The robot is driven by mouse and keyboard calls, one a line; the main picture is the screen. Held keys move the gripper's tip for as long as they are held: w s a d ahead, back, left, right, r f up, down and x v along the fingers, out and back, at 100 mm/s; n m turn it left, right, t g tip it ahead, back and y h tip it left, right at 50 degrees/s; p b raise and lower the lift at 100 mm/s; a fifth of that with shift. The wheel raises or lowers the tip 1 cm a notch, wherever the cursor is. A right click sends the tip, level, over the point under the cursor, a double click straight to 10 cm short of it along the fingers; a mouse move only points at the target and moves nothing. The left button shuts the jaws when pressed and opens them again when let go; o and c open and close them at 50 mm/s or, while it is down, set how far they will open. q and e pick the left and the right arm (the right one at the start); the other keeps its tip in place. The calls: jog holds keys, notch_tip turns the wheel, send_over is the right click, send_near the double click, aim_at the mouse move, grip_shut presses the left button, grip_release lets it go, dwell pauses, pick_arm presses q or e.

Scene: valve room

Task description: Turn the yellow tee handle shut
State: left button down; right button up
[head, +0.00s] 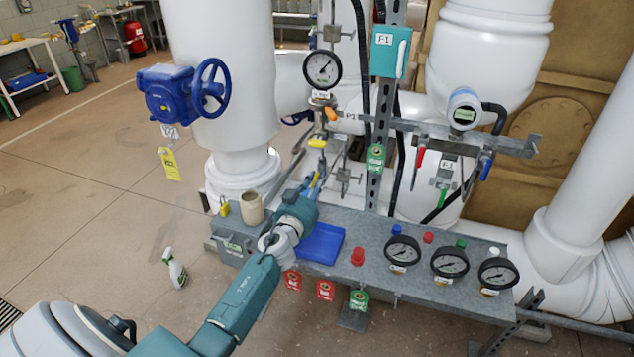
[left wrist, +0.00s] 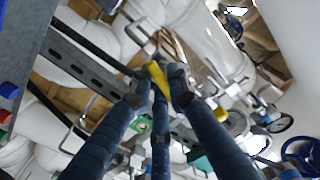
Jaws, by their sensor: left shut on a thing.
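The yellow tee handle (head: 314,180) is among the pipe fittings above the left part of the grey bench, partly covered by my fingers. My left gripper (head: 317,177) reaches up to it from below. In the left wrist view the dark blue fingers of my left gripper (left wrist: 160,88) close around the yellow handle (left wrist: 157,72), with part of it showing between and beyond the fingertips. My right gripper is not in view.
Another yellow piece (head: 317,143) and an orange handle (head: 331,114) sit just above, below a round gauge (head: 322,69). The grey bench (head: 380,262) carries a blue tray (head: 321,244), a beige jar (head: 252,208) and several gauges. A blue handwheel valve (head: 209,88) is at upper left.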

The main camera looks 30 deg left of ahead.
pick_arm(q)
jog(key=m, duration=0.3)
jog(key=shift+f+m+b, duration=0.2)
jog(key=shift+m+b, duration=0.2)
jog(key=m, duration=0.3)
jog(key=shift+m+b, duration=0.3)
jog(key=shift+b, duration=0.05)
jog(key=m, duration=0.3)
jog(key=shift+a+f+m, duration=0.1)
jog(key=shift+a+m, duration=0.05)
jog(key=shift+m, duration=0.15)
jog(key=shift+m+b, duration=0.45)
jog(key=shift+m, duration=1.45)
jog(key=c, duration=1.6)
grip_release()
jog(key=shift+c, duration=0.2)
jog(key=shift+s, duration=0.1)
